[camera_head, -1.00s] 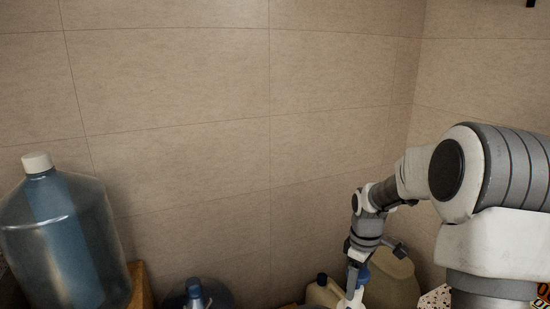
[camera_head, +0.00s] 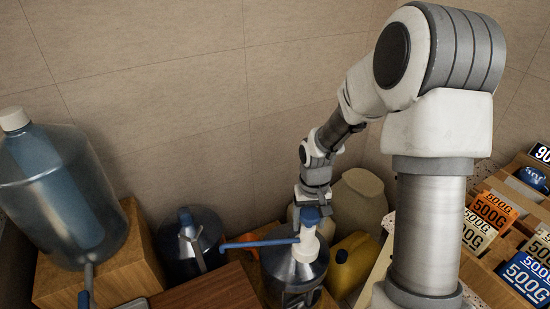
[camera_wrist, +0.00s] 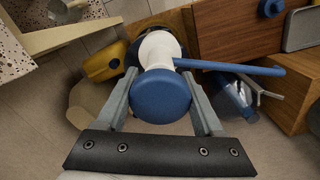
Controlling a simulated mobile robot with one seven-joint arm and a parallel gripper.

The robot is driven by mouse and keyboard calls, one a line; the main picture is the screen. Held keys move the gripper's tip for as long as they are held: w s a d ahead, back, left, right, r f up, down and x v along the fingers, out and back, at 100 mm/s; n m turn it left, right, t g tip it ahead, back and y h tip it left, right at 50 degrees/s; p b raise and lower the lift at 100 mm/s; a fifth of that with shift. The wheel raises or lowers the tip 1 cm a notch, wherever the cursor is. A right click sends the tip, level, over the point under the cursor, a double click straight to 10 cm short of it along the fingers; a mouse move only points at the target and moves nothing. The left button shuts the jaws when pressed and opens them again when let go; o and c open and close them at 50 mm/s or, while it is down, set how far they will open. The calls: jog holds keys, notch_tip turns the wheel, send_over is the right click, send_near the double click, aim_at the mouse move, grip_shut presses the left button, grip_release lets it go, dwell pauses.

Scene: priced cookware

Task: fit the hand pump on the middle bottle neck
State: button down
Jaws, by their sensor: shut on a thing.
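The hand pump (camera_head: 308,241) has a white body, a blue round top and a long blue spout pointing left. My gripper (camera_head: 311,208) is shut on it, just below the blue top. In the wrist view, my gripper's two fingers (camera_wrist: 162,108) flank the pump (camera_wrist: 161,92), which looks upright. A clear bluish bottle (camera_head: 290,272) stands directly below the pump. Its neck is hidden, so I cannot tell whether the pump touches it. Another bluish bottle (camera_head: 178,256) with a blue cap stands left of it. A large bottle (camera_head: 50,190) with a white cap stands far left.
A wooden block (camera_head: 132,240) supports the large bottle. A brown wooden surface (camera_head: 205,291) lies in front. A yellow jug (camera_head: 352,262) and a pale jug (camera_head: 360,200) stand close right of the pump. Price-marked boxes (camera_head: 493,212) fill the right side.

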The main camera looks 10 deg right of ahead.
jog(key=shift+w+d+f+b, duration=0.15)
jog(key=shift+b, duration=0.15)
jog(key=w+d+n+b, duration=0.6)
jog(key=d+n+b, duration=0.3)
jog(key=n, duration=0.4)
jog(key=shift+w+f+b, duration=0.2)
jog(key=shift+f+b, duration=0.2)
jog(key=shift+b, duration=0.05)
jog(key=w+a+f+b, duration=0.2)
jog(key=w+a+f, duration=0.4)
jog(key=a+f, duration=0.3)
jog(key=shift+w+a+f+b, duration=0.15)
jog(key=shift+w+f+b, duration=0.2)
jog(key=shift+f, duration=0.5)
